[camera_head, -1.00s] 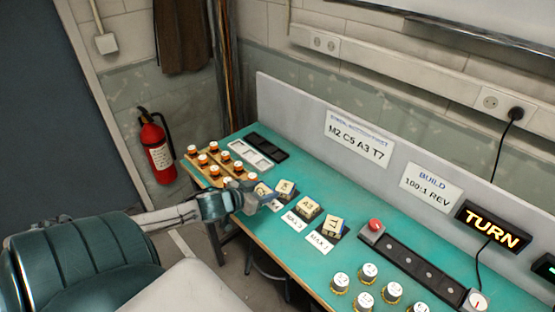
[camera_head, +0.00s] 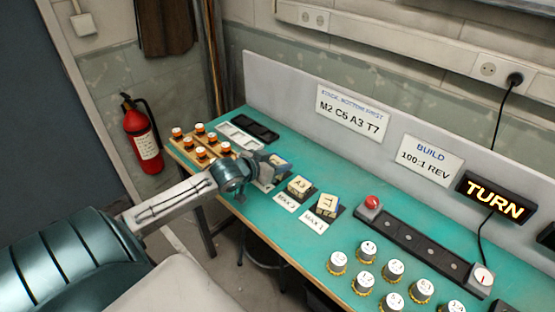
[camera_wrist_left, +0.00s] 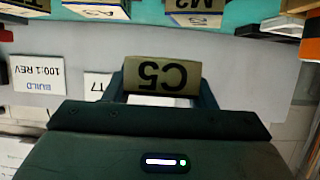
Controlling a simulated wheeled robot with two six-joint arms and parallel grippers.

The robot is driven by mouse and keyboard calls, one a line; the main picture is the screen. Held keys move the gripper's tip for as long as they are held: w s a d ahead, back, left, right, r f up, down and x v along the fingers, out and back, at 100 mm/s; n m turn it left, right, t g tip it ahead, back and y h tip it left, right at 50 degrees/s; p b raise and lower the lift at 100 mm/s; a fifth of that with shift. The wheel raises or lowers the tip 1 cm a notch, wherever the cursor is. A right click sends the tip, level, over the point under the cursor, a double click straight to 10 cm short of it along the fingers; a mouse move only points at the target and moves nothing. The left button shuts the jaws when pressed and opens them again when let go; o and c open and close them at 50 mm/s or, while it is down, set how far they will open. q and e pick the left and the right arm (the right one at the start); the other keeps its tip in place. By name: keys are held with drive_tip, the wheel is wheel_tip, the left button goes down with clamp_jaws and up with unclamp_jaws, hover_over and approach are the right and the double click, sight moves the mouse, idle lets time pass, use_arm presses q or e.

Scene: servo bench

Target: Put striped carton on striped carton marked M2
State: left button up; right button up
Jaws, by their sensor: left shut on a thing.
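My left gripper (camera_head: 262,166) is at the row of cartons on the bench. In the left wrist view, the gripper (camera_wrist_left: 163,92) is shut on a tan carton marked C5 (camera_wrist_left: 162,75), which appears upside down. The carton marked M2 (camera_wrist_left: 196,5) is at the top edge of that view, cut off and apart from C5 in the picture. In the head view, a pale carton top (camera_head: 280,159) shows beside the gripper; its mark is unreadable there. My right gripper is not in view.
Cartons marked A3 (camera_head: 300,186) and T7 (camera_head: 328,204) stand on dark pads to the right. A grey panel (camera_head: 290,82) rises behind.

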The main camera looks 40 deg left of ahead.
sight(278, 160)
use_arm(q)
drive_tip(key=w+a, duration=0.1)
drive_tip(key=w, duration=0.1)
drive_tip(key=w+a, duration=0.2)
drive_tip(key=shift+f, duration=0.2)
drive_tip(key=shift+w+a+f, duration=0.15)
drive_tip(key=shift+w+a, duration=0.05)
drive_tip(key=shift+w, duration=0.05)
wheel_tip(278, 160, down, 3)
drive_tip(key=shift+r+p, duration=0.15)
drive_tip(key=shift+p, duration=0.45)
drive_tip(key=shift+f, duration=0.25)
drive_tip(key=shift+s+d, duration=0.1)
drive_tip(key=shift+f, duration=0.25)
drive_tip(key=o, duration=1)
drive_tip(key=shift+c, duration=0.2)
